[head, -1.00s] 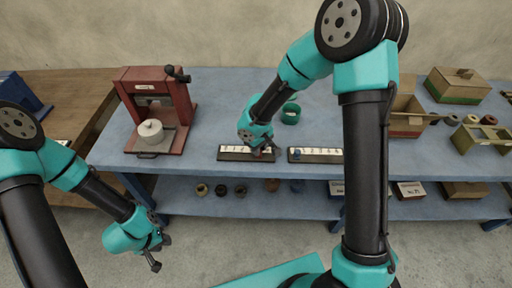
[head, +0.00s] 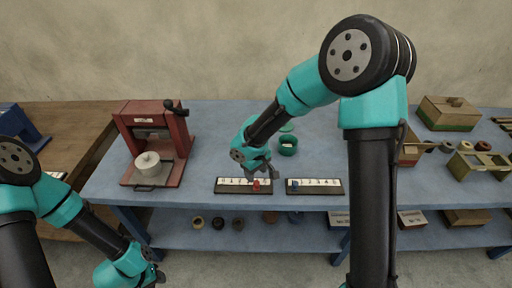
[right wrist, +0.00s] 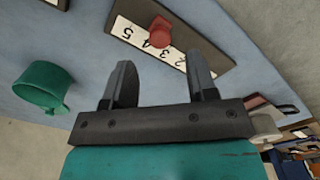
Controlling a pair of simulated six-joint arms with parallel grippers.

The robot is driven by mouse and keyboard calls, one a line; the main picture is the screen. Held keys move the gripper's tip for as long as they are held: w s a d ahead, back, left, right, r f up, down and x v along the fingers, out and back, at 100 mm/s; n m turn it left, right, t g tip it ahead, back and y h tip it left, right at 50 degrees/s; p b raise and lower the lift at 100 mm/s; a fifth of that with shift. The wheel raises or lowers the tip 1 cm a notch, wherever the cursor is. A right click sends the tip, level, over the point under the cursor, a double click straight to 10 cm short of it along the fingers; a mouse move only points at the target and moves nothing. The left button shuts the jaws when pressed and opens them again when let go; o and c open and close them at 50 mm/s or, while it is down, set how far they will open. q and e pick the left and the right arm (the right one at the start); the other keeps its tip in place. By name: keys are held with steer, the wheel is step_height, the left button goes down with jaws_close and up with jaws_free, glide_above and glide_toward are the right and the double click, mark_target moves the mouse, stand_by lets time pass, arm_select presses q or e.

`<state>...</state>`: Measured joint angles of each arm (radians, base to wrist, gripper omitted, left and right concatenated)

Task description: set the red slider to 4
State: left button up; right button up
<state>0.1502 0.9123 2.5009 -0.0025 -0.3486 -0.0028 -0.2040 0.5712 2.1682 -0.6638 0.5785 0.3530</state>
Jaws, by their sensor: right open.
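The red slider (head: 256,185) stands on the left of two dark tracks (head: 232,192), whose white strip carries numbers. In the right wrist view the red slider (right wrist: 159,34) sits beside the printed 3 and 4; its exact setting is hard to read. My right gripper (head: 264,172) is just above and behind the slider in the head view. In the right wrist view my right gripper (right wrist: 158,72) is open, its fingers apart and empty, with the slider beyond the fingertips. My left gripper (head: 157,275) is low at the left, in front of the bench; its jaws are unclear.
A second track with a blue slider (head: 294,185) lies just right of the red one's. A green cup (head: 288,146) stands behind the tracks. A red press (head: 155,140) is at the left of the blue bench, and boxes (head: 447,112) are at the right.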

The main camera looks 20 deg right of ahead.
mark_target(256, 182)
step_height(256, 182, up, 13)
stand_by(0.3)
stand_by(0.4)
